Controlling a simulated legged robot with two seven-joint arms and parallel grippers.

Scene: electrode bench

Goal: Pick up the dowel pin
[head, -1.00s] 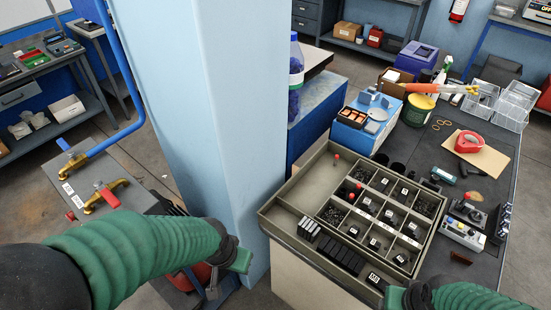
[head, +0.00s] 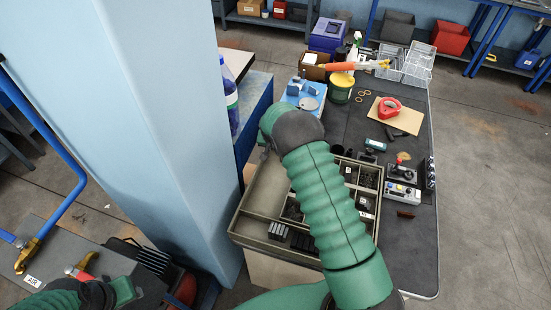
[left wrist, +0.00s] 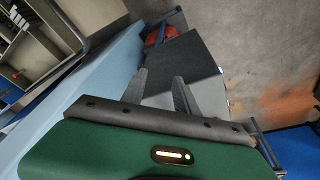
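I cannot make out a dowel pin in any view. The compartment tray (head: 262,199) stands on the bench in the head view, and my right arm covers much of its middle. Small dark parts lie in its visible compartments, too small to tell apart. My right gripper is at the far end of that arm, above the tray's back left; its fingers are hidden. My left gripper (head: 124,291) is low at the left in the head view, away from the tray. In the left wrist view its two fingers (left wrist: 159,90) stand apart with nothing seen between them.
A pale blue pillar (head: 175,120) stands left of the tray. Left of it are the blue pipe (head: 75,195) and a valve (head: 27,254). Red tape (head: 388,107), a control box (head: 402,194) and a green-labelled pot (head: 341,88) are on the bench.

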